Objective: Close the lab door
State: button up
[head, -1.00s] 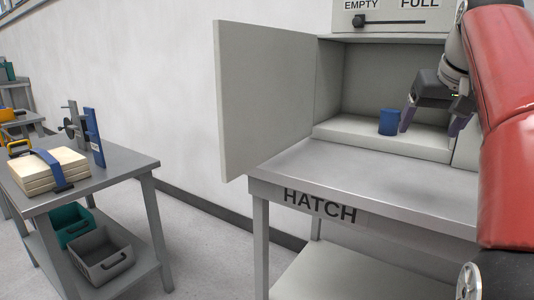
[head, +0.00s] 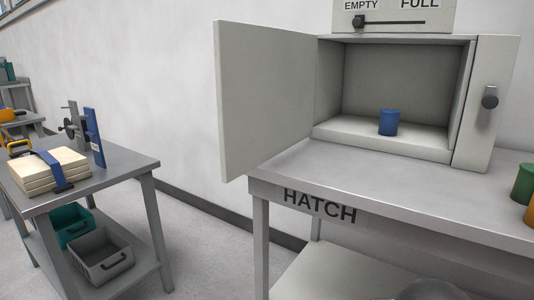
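The door (head: 265,100) is a pale grey panel at the left of the hatch box, standing wide open and swung out over the table's left end. The hatch compartment (head: 392,85) is open to view, and a blue cylinder (head: 388,122) stands upright on its floor. A dark knob (head: 490,97) sits on the box's right front panel. My gripper is not in view.
The metal table (head: 440,198) marked HATCH has a clear top in front of the box. Green (head: 524,182) and orange (head: 531,212) cylinders stand at its right. A slider (head: 390,21) marked EMPTY and FULL is above. A workbench (head: 120,165) with trays stands at left.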

aim_at(265, 78)
jog(key=i+j+z, duration=0.3)
jog(key=j, duration=0.25)
jog(key=i+j+z, duration=0.1)
jog(key=j+z, duration=0.15)
jog(key=j, duration=0.35)
jog(key=i+j+z, duration=0.15)
jog(key=j+z, duration=0.15)
jog(key=j, duration=0.3)
jog(key=j+z, duration=0.3)
jog(key=j, duration=0.35)
jog(key=k+l+u, duration=0.1)
jog(key=k+l, duration=0.6)
jog(key=k, duration=0.15)
